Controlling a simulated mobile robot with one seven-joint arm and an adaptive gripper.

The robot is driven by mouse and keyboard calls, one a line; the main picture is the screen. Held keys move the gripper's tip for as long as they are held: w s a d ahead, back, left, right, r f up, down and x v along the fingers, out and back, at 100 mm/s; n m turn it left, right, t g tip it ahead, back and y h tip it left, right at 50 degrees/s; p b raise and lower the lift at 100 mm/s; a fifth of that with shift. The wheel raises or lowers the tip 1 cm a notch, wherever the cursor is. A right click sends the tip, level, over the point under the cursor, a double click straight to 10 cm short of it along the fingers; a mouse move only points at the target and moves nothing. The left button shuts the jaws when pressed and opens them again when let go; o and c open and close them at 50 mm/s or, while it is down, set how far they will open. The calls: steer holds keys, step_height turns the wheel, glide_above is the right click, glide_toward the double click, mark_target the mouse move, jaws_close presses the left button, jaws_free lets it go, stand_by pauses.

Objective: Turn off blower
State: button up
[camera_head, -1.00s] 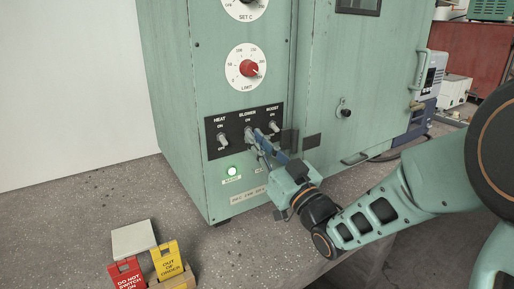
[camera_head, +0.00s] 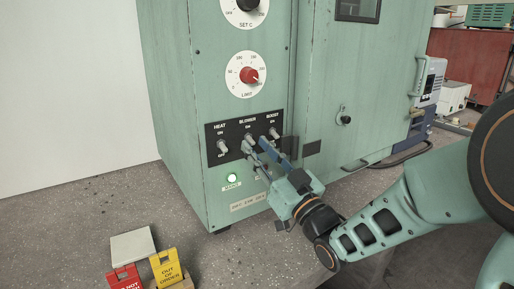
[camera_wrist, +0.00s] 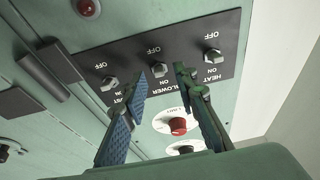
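The blower switch (camera_head: 248,139) is the middle toggle of three on a black panel (camera_head: 213,152) on the green cabinet. It also shows in the wrist view (camera_wrist: 160,70), where the panel appears upside down. My gripper (camera_head: 261,143) is in front of the panel at the blower switch. In the wrist view my gripper (camera_wrist: 161,85) has its two blue-padded fingers apart, with the blower switch in the gap beyond their tips. I see no clear contact. I cannot tell for sure which way the blower lever points.
The heat switch (camera_head: 222,148) is left of it and the boost switch (camera_head: 274,133) is close on the right. A red limit knob (camera_head: 249,76) is above. A yellow out-of-order sign (camera_head: 165,267) stands on the bench, whose left part is clear.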

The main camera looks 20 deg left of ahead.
steer(key=v, duration=0.6)
steer(key=shift+s+d, duration=0.25)
steer(key=shift+s, duration=0.05)
steer(key=shift+w+f, duration=0.1)
steer(key=shift+f, duration=0.1)
